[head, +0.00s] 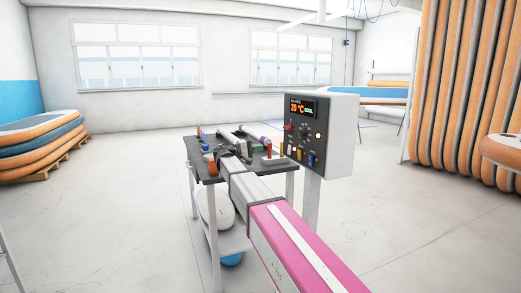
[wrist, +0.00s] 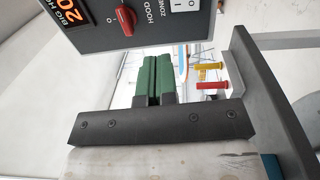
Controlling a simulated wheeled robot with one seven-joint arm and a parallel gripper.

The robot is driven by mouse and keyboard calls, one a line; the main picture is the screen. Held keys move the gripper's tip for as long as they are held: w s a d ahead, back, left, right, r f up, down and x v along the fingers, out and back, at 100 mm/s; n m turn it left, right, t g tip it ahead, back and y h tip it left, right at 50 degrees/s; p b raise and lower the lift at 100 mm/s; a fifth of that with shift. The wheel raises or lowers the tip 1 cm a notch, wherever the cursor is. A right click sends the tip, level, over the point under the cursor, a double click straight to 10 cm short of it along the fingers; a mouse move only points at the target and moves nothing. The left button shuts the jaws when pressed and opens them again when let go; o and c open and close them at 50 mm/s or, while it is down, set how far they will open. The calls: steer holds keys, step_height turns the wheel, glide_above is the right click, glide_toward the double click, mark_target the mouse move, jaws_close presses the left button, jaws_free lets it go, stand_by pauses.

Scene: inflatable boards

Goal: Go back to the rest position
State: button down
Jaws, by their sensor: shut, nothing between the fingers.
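My gripper (wrist: 153,62) shows in the wrist view with its two green fingers side by side and shut, nothing between them. In the head view my arm reaches from the lower right towards a dark-topped work table (head: 205,168), and the gripper end is over or beside that table; the fingertips are too small to tell there. A grey control box (head: 337,120) with a lit orange display stands just right of the table. Its panel, with a red knob (wrist: 126,20), fills the upper left of the wrist view, close to the fingers.
Small coloured items, including an orange one (head: 212,166) and a purple roll (head: 263,138), lie on the table. A white tank (head: 213,208) sits below. Stacked boards stand at left (head: 40,145) and orange boards at right (head: 470,85). The floor around is mostly clear.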

steer(key=s+d+f+g+y, duration=0.1)
steer(key=s+d+f+y, duration=0.25)
steer(key=f, duration=0.45)
steer(key=s+d+f+g+y, duration=0.15)
steer(key=s+d+f, duration=0.3)
steer(key=f, duration=0.45)
steer(key=s+d+f+y, duration=0.3)
steer(key=s+f, duration=0.2)
steer(key=f, duration=0.3)
steer(key=s+a+f+m+g+y, duration=0.1)
steer(key=s+f+m+g+y, duration=0.2)
steer(key=s+f+y, duration=0.6)
steer(key=s+f, duration=0.8)
steer(key=s, duration=0.3)
steer(key=shift+s+f+m+y, duration=0.25)
steer(key=shift+s+m+y, duration=0.05)
steer(key=shift+s+y, duration=0.1)
steer(key=shift+w, duration=0.15)
